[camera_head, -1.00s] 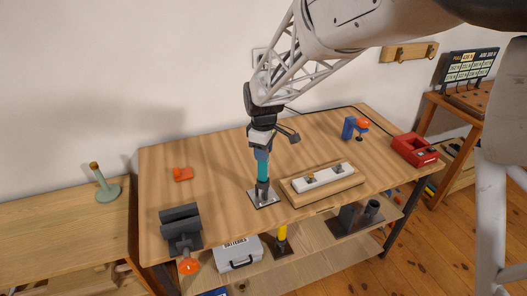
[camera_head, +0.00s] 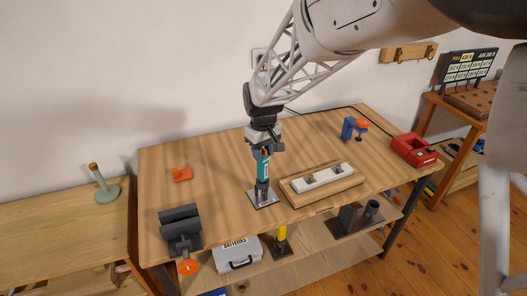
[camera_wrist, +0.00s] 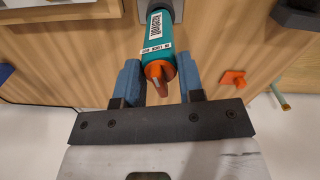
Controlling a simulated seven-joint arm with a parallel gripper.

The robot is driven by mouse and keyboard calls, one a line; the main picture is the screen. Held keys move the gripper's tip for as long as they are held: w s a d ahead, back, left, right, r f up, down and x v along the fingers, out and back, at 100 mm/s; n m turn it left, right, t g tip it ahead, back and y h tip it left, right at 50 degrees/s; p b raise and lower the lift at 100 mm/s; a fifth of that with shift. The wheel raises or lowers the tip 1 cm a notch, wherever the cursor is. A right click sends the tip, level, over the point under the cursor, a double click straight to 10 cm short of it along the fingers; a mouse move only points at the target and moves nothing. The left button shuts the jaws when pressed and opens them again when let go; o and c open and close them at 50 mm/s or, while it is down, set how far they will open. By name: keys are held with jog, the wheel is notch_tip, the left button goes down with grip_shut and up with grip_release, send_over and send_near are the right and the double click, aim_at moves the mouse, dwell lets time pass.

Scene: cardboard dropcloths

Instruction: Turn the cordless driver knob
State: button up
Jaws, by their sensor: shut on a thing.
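The teal cordless driver (camera_head: 263,172) stands upright in a dark holder on a metal plate (camera_head: 254,201) at the table's front middle. In the wrist view the driver (camera_wrist: 157,37) shows a printed label. Its orange knob (camera_wrist: 155,72) is at the end facing my wrist, with a pale edge on its raised grip. My gripper (camera_head: 264,150) is above the driver, pointing down. The exact contact is partly hidden.
A wooden tray with a pale block (camera_head: 342,187) stands just right of the driver. A dark vise (camera_head: 182,238) is at the front left, an orange piece (camera_head: 182,175) behind it. A blue clamp (camera_head: 348,127) and red box (camera_head: 414,149) are farther right. The table's back middle is clear.

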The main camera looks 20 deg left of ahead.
aim_at(263, 149)
jog(key=o, duration=0.4)
jog(key=shift+r, duration=0.1)
jog(key=shift+r, duration=2.9)
